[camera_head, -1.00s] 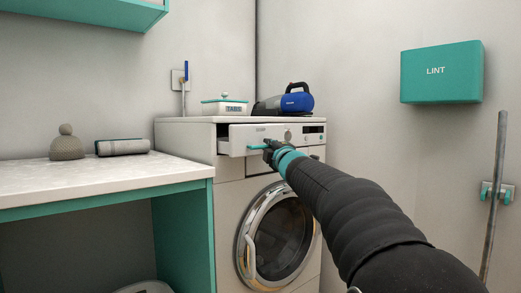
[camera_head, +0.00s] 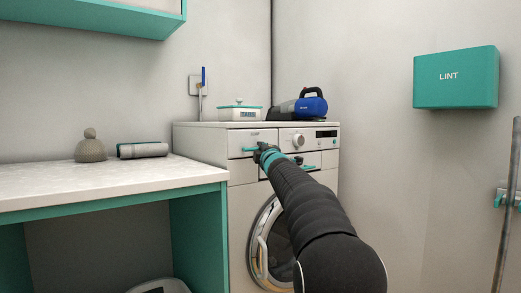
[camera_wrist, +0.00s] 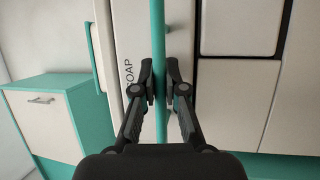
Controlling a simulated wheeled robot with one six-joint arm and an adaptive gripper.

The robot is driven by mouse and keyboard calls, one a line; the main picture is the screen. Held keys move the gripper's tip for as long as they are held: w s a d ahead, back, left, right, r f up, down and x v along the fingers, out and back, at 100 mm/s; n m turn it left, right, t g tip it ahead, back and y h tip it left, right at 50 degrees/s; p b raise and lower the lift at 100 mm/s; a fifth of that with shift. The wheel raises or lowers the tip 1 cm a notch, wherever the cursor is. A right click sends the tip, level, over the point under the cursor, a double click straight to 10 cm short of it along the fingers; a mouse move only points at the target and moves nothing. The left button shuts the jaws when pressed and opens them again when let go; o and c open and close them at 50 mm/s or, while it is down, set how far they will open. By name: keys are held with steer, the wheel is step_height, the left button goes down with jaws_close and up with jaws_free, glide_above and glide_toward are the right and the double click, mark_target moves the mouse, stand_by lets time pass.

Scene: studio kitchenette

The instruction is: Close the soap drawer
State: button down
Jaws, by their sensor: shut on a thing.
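The soap drawer (camera_head: 247,138) is at the upper left of the washing machine's front. Its white front lies in line with the panel beside it in the head view; I cannot tell if a thin gap is left. Its teal handle (camera_head: 249,149) is a bar, and it runs upright through the middle of the wrist view (camera_wrist: 158,40). The word SOAP shows on the drawer front in the wrist view (camera_wrist: 128,76). My gripper (camera_head: 262,151) is at the handle, its two fingers on either side of the bar in the wrist view (camera_wrist: 160,82), shut on it.
The washing machine (camera_head: 200,143) carries a lidded box (camera_head: 239,112) and a blue and black appliance (camera_head: 304,107). A counter (camera_head: 110,180) with a knobbed grey object (camera_head: 90,148) and a rolled cloth (camera_head: 142,150) stands left. A teal LINT box (camera_head: 456,78) hangs on the right wall.

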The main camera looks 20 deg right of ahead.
steer(key=c, duration=1.2)
jaws_free()
steer(key=shift+w, duration=0.1)
steer(key=s+a+f, duration=0.1)
steer(key=s+f, duration=0.1)
steer(key=s, duration=0.9)
steer(key=shift+s+f, duration=0.15)
steer(key=shift+s, duration=0.25)
steer(key=shift+a, duration=0.1)
